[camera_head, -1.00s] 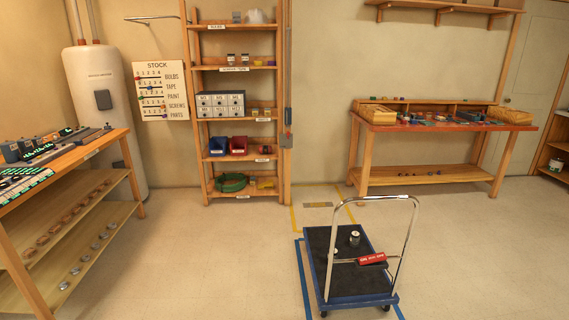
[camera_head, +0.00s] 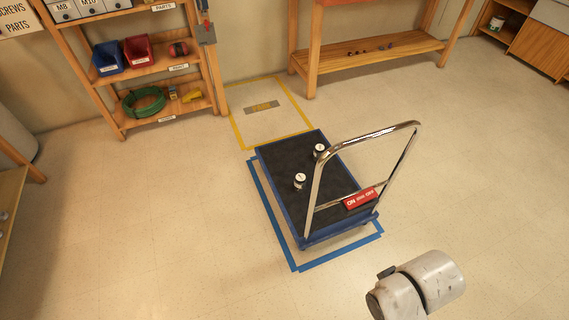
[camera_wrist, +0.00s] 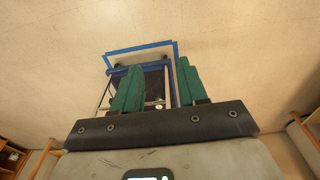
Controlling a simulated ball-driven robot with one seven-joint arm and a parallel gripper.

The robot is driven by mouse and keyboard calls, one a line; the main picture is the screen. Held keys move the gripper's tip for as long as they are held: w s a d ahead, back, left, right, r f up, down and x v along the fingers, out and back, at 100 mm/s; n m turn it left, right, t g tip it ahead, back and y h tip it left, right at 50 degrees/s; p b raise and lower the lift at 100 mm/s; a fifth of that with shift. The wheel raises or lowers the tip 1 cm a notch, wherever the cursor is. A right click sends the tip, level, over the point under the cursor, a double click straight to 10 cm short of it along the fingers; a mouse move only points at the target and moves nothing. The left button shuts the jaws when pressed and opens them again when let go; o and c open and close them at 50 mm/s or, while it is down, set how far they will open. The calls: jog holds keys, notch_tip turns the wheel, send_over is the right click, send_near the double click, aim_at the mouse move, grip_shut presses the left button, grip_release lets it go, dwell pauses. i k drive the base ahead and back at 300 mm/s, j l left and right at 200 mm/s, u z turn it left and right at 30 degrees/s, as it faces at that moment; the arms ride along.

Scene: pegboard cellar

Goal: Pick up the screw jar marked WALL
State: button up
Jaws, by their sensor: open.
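Two small jars with pale lids stand upright on the dark deck of a blue cart (camera_head: 330,213). The other jar (camera_head: 319,151) is farther back, beside the cart's handle. No lettering on either is readable, so I cannot tell which is marked WALL. In the wrist view, my gripper (camera_wrist: 160,64) has two green fingers spread apart with nothing held between them. The cart shows beyond the fingers, partly hidden by them. A small pale round thing shows between them, perhaps a jar lid.
Blue tape (camera_head: 340,251) outlines the floor around the cart. A wooden shelf (camera_head: 160,117) and a workbench (camera_head: 366,57) stand behind. The floor around is clear.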

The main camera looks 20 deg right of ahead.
aim_at(300, 185)
jog(key=i, duration=2.05)
jog(key=j+u, duration=0.05)
jog(key=j, duration=0.1)
